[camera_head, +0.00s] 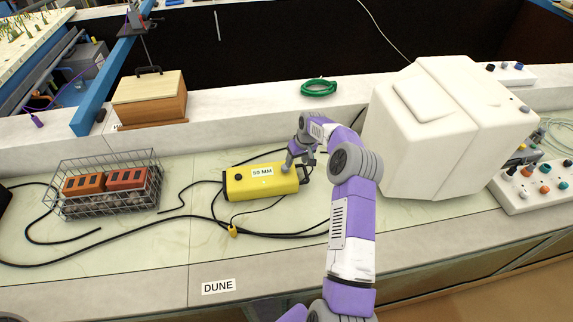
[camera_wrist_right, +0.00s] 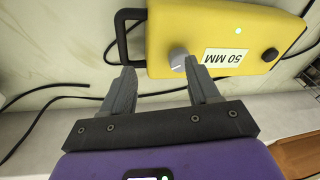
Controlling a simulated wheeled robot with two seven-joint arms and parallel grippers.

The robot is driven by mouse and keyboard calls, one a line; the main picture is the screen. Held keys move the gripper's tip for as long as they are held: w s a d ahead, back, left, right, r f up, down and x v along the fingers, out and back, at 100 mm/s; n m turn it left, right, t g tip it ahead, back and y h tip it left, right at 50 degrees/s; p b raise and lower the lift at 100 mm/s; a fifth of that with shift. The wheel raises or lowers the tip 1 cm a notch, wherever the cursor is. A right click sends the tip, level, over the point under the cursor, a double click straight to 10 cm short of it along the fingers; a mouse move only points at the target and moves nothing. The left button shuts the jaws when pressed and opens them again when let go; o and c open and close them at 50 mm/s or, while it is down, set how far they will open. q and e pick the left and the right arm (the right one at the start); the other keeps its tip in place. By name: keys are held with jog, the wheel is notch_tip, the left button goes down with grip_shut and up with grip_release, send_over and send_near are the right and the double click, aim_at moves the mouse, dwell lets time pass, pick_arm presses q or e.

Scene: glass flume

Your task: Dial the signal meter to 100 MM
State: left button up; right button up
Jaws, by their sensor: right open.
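A grey dial knob (camera_wrist_right: 179,59) stands on the meter's face beside the label. My right gripper (camera_wrist_right: 158,68) is open and empty. Its fingers point at the meter's knob end. The knob is just past the tip of the right-hand finger in the wrist view; whether they touch cannot be told. My left gripper is not in view.
A wire basket (camera_head: 152,196) with orange blocks stands left of the meter. A large white box (camera_head: 400,150) stands close on the right. A wooden box (camera_head: 150,100) and green hose (camera_head: 319,88) are behind.

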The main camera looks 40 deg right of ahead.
aim_at(285, 167)
jog(key=w+a+f+n, duration=0.1)
jog(key=n, duration=0.1)
jog(key=w+f+n+t, duration=0.1)
jog(key=n, duration=0.1)
jog(key=w+a+f+n+t, duration=0.1)
jog(key=f+n, duration=0.1)
jog(key=shift+w+a, duration=0.1)
jog(key=shift+a, duration=0.2)
dwell(0.4)
jog(key=c, duration=1)
jog(key=shift+c, duration=0.2)
